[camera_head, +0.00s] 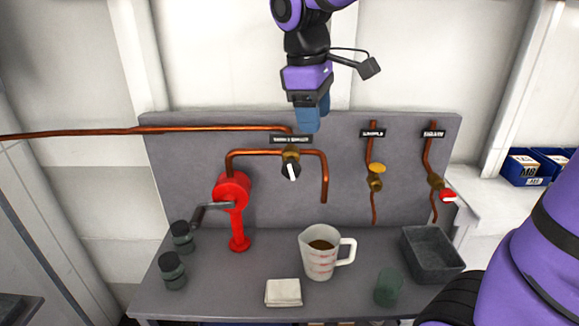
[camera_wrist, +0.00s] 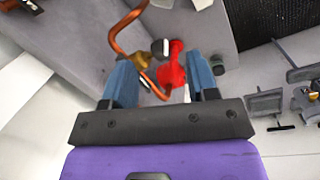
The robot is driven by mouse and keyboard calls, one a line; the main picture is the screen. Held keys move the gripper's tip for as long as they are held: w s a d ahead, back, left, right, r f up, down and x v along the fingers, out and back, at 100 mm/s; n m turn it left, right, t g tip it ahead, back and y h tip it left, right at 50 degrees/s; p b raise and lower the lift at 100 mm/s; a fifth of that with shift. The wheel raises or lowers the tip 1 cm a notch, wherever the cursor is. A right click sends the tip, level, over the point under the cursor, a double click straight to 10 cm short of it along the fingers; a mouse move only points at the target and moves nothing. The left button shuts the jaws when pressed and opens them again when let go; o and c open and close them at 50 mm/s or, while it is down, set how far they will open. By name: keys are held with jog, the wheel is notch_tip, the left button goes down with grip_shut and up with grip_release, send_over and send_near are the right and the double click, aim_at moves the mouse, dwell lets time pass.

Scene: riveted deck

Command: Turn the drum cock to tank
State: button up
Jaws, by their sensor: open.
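The drum cock (camera_head: 291,168) is a brass valve with a black knob and a white pointer bar, on the copper pipe at the middle of the grey back panel. The bar stands nearly upright, leaning slightly. A dark label (camera_head: 291,139) sits above it; its lettering is too small to read surely. My gripper (camera_head: 308,122) has blue fingers and is above the cock in the head view, apart from it. In the wrist view my gripper (camera_wrist: 162,80) is open and empty, with the cock's knob (camera_wrist: 160,47) beyond the fingertips, between them in the picture.
A red hand pump (camera_head: 232,190) stands left of the cock. Two other valves, yellow (camera_head: 377,169) and red (camera_head: 448,196), are to the right. A measuring jug (camera_head: 320,252), folded cloth (camera_head: 283,292), green cup (camera_head: 388,288), grey tray (camera_head: 409,261) and dark jars (camera_head: 172,270) stand on the bench.

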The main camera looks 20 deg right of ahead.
aim_at(287, 162)
jog(key=w+a+f+n+g+h, duration=0.2)
jog(key=w+a+f+n, duration=0.35)
jog(key=w, duration=0.25)
jog(key=shift+m, duration=0.45)
jog(key=x, duration=0.9)
jog(key=shift+d+f, duration=0.2)
jog(key=shift+f, duration=0.05)
